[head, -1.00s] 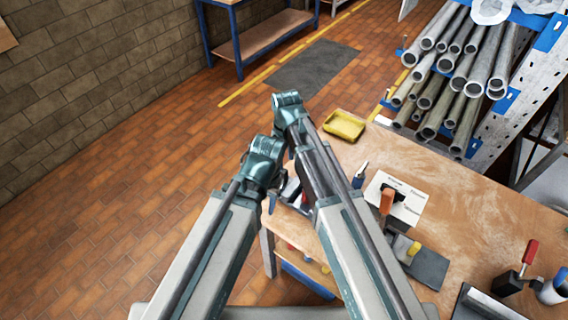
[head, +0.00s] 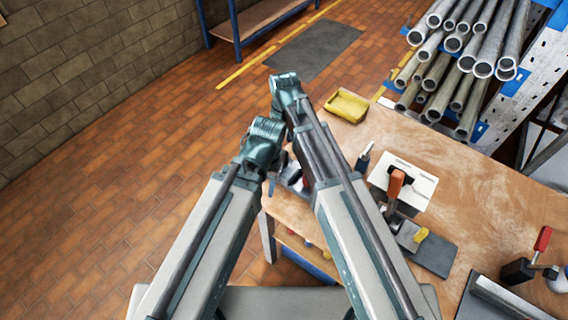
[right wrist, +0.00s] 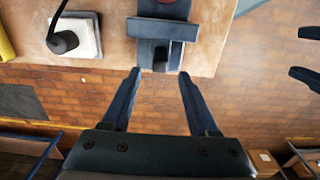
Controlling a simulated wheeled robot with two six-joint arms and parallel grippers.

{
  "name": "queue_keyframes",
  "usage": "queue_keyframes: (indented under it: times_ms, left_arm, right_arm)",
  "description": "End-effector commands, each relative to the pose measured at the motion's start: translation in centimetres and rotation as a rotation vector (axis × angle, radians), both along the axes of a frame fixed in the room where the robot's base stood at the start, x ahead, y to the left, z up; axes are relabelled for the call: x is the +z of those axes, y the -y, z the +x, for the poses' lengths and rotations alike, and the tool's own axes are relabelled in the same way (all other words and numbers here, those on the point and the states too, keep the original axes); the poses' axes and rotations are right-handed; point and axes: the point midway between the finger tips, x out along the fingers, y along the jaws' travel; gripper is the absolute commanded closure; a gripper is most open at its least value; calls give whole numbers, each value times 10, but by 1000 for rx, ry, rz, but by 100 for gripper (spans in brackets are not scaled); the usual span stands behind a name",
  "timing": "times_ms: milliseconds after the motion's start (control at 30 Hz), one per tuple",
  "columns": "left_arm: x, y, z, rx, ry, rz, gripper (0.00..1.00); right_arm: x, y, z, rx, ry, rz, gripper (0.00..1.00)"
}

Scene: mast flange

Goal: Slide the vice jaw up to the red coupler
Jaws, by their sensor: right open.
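The grey vice (head: 291,173) sits at the table's left edge in the head view, mostly hidden by my right arm. In the right wrist view its dark base and wide cross-block jaw (right wrist: 162,28) lie at the top centre. A red piece, seemingly the coupler (right wrist: 164,8), shows just beyond the jaw, cut by the frame; any gap between them is unclear. My right gripper (right wrist: 157,76) is open and empty, its fingertips short of the vice and the table edge. My left gripper (right wrist: 303,54) shows two separated fingers at the right wrist view's right edge.
A white plate with a dark part (right wrist: 75,36) lies left of the vice in the wrist view. On the table (head: 480,190) are a yellow tray (head: 346,106), an orange-handled tool (head: 396,183) and a red-handled clamp (head: 542,239). A pipe rack (head: 470,60) stands behind. Floor is open at left.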

Motion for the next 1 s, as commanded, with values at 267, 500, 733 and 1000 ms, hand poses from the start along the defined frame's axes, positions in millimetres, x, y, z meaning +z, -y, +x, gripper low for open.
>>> queue_keyframes:
  times_ms: [267,500,733,1000]
  left_arm:
    - [-48,0,0,1,0,0,53]
    - [-80,0,0,2,0,0,53]
    - [-92,0,0,2,0,0,53]
    - [-91,0,0,2,0,0,53]
  right_arm:
    - [-48,0,0,0,0,0,40]
    - [-80,0,0,0,0,0,40]
    - [-92,0,0,0,0,0,40]
    - [-91,0,0,0,0,0,40]
